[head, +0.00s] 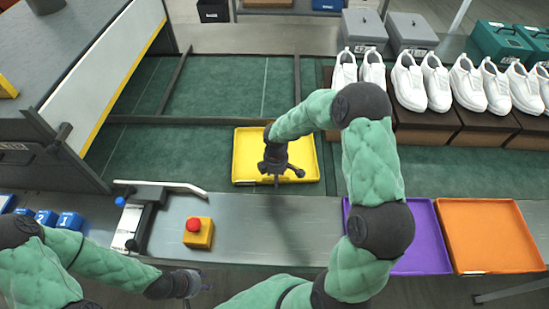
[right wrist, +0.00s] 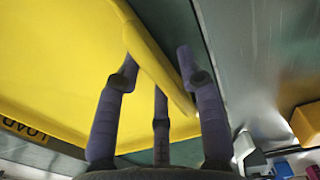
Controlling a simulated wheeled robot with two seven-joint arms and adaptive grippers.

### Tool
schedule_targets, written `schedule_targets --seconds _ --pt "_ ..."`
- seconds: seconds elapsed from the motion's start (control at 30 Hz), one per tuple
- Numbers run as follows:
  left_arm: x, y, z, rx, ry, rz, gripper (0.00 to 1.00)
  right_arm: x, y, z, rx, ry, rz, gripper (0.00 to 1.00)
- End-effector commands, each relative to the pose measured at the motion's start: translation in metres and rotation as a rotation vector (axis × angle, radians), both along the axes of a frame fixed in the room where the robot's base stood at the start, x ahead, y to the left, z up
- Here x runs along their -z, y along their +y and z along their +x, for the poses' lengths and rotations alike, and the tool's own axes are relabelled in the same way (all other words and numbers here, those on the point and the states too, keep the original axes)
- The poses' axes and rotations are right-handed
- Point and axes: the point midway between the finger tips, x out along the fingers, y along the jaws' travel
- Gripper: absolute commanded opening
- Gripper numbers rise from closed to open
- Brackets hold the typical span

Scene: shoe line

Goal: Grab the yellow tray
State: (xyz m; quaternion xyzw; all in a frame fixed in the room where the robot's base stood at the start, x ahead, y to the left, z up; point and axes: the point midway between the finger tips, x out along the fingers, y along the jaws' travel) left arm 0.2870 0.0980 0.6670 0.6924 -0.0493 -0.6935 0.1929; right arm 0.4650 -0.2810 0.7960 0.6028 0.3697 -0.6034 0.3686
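The yellow tray (head: 243,160) lies flat on the green belt in the middle of the head view. In the right wrist view the yellow tray (right wrist: 55,70) fills the left half. My right gripper (head: 283,175) is at the tray's near side. In the right wrist view my right gripper (right wrist: 158,62) is open and straddles the raised rim, one finger inside the tray and one outside. A gap shows between the rim and the outer finger. My left gripper (head: 200,289) is low at the left, away from the tray, with its small fingers apart and empty.
A purple tray (head: 425,240) and an orange tray (head: 490,235) lie right on the grey counter. A yellow box with a red button (head: 198,233) stands left of centre. White shoes (head: 438,82) on brown boxes line the back right. A metal bar (head: 165,186) lies left.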

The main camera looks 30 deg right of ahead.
Motion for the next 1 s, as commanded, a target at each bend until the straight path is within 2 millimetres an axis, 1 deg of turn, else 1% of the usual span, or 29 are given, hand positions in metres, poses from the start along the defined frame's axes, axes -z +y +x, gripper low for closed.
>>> schedule_targets --seconds 0.03,0.23,0.27,0.3,0.37,0.4,1.0 --pt "0.0018 0.0000 0.0000 0.000 0.000 0.000 0.40 0.0036 -0.0002 0.0002 0.000 -0.001 0.000 0.39" --pt "0.0006 0.0000 0.0001 0.000 0.000 0.000 0.40 0.0028 -0.0002 0.0004 0.000 -0.001 0.000 0.39" --pt "0.0006 0.0000 0.0001 0.000 0.000 0.000 0.40 0.0028 -0.0001 0.0004 0.000 -0.001 0.000 0.33" --pt "0.0006 0.0000 0.0001 0.000 0.000 0.000 0.40 0.0028 -0.0001 0.0004 0.000 -0.001 0.000 0.22" --pt "0.0006 0.0000 0.0001 0.000 0.000 0.000 0.40 0.0028 -0.0001 0.0004 0.000 -0.001 0.000 0.05" --pt "0.0006 0.0000 0.0001 0.000 0.000 0.000 0.40 0.0028 -0.0001 0.0004 0.000 -0.001 0.000 0.00" --pt "-0.0004 0.0001 0.0001 0.000 0.000 0.000 0.40 0.0013 0.0002 -0.0004 0.000 0.001 0.000 0.00"
